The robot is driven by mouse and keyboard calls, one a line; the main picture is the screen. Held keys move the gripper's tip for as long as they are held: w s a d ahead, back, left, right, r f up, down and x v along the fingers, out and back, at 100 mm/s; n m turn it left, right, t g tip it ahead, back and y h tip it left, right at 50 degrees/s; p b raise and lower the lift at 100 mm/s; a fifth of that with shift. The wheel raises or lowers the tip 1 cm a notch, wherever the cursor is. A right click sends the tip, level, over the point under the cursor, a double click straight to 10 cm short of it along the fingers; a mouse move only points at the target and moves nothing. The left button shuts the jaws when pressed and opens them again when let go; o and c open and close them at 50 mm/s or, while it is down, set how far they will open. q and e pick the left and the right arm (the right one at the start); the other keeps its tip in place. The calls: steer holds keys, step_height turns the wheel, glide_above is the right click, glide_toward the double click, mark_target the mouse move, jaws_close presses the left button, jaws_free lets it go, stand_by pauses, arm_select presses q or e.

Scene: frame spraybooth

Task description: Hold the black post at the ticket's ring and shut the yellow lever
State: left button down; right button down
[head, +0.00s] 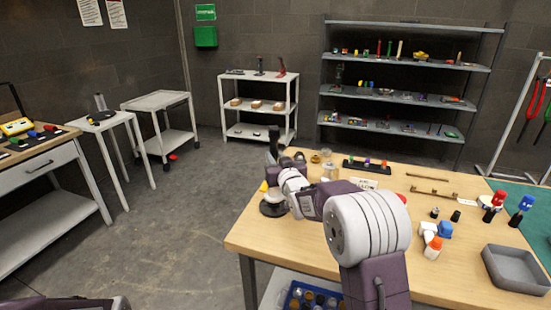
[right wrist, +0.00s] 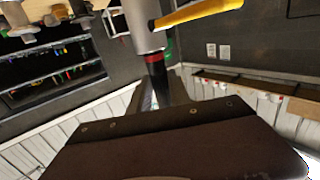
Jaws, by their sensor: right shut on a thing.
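In the right wrist view a black post (right wrist: 155,75) carries a red ring (right wrist: 153,57) where it meets a silver-grey body (right wrist: 146,25). A yellow lever (right wrist: 200,11) sticks out sideways from that body. My right gripper (right wrist: 158,98) is shut on the black post, a little away from the red ring. In the head view my right gripper (head: 274,152) is at the left end of the wooden table, above a round black base (head: 272,206). A bit of yellow (head: 264,186) shows beside it; my arm hides most of the post. My left gripper is out of view. I cannot read any ticket.
The wooden table (head: 320,262) holds a dark rack of coloured pieces (head: 367,166), brass parts (head: 430,191), small bottles (head: 433,247) and a grey tray (head: 517,268) at the right. Open floor lies left of the table.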

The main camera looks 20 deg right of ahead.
steer(key=shift+f+b, duration=0.8)
steer(key=shift+f, duration=0.05)
steer(key=c, duration=1.1)
jaws_free()
steer(key=shift+c, duration=0.2)
steer(key=shift+s, duration=0.15)
steer(key=s+b, duration=0.1)
steer(key=s, duration=0.8)
steer(key=shift+r, duration=0.15)
steer(key=shift+d, duration=0.1)
